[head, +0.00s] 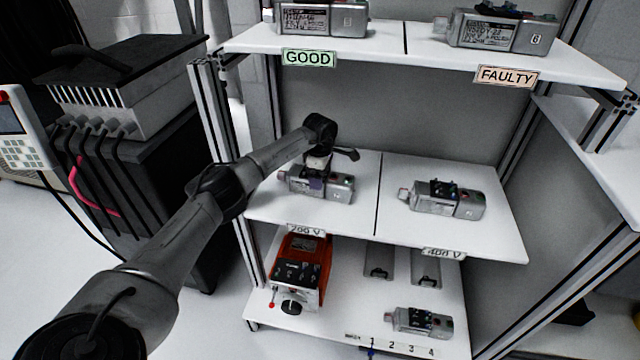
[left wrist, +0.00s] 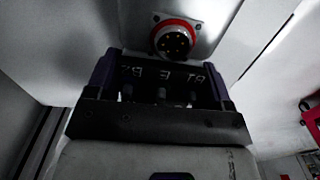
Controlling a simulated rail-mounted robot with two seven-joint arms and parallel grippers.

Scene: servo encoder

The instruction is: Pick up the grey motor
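Several grey motors show in the head view. One grey motor (head: 337,189) lies on the left half of the middle shelf, above the 200 V label. My left gripper (head: 318,178) points down over it and partly hides its top. In the left wrist view the gripper's dark fingers (left wrist: 160,85) stand either side of the motor's black terminal block (left wrist: 160,73), with a red-ringed round connector (left wrist: 174,38) beyond. I cannot tell whether the fingers press on it. Another grey motor (head: 447,204) lies on the right half of that shelf. My right gripper is out of view.
Grey motors sit on the top shelf above GOOD (head: 308,58) and FAULTY (head: 508,76) labels. The top shelf (head: 405,62) overhangs behind my arm. Below stand an orange device (head: 304,262) and a small grey motor (head: 420,321). Side posts bound the rack.

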